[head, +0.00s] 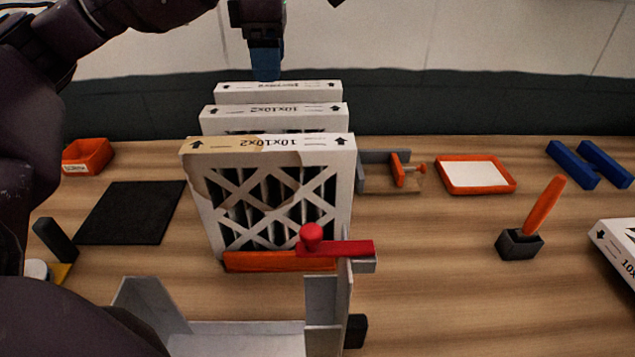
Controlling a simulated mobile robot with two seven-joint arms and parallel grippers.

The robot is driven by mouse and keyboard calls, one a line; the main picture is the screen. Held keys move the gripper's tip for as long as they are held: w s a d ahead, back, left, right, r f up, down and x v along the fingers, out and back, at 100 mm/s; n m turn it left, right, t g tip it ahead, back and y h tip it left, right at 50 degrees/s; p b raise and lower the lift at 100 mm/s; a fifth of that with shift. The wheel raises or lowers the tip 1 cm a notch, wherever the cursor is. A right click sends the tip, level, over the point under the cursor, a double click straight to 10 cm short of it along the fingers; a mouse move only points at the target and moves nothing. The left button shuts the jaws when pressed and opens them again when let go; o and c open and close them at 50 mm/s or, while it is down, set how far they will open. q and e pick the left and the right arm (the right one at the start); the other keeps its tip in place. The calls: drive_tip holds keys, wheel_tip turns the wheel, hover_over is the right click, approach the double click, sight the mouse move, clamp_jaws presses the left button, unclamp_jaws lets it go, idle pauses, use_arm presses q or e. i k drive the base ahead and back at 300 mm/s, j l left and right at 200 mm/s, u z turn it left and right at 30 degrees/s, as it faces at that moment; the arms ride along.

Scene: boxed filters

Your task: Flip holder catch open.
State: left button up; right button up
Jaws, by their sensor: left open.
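A red catch bar with a round red knob (312,235) lies roughly level across the top of a grey metal upright of the holder (343,285), in front of the nearest filter. The holder's grey plates spread at the bottom of the view. My left gripper (265,68) points down with blue fingertips at top centre, above and behind the row of boxed filters, well apart from the catch. It holds nothing that I can see. My right gripper is not in view.
Three white-framed filters (268,145) stand in a row; the front one is stained and torn, with an orange strip (280,262) at its foot. A black mat (130,212) lies left. An orange tray (475,174), blue rails (588,164) and orange-handled tool (545,208) are right.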

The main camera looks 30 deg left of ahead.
sight(311, 245)
drive_tip(key=k+l, duration=1.2)
drive_tip(key=k, duration=0.05)
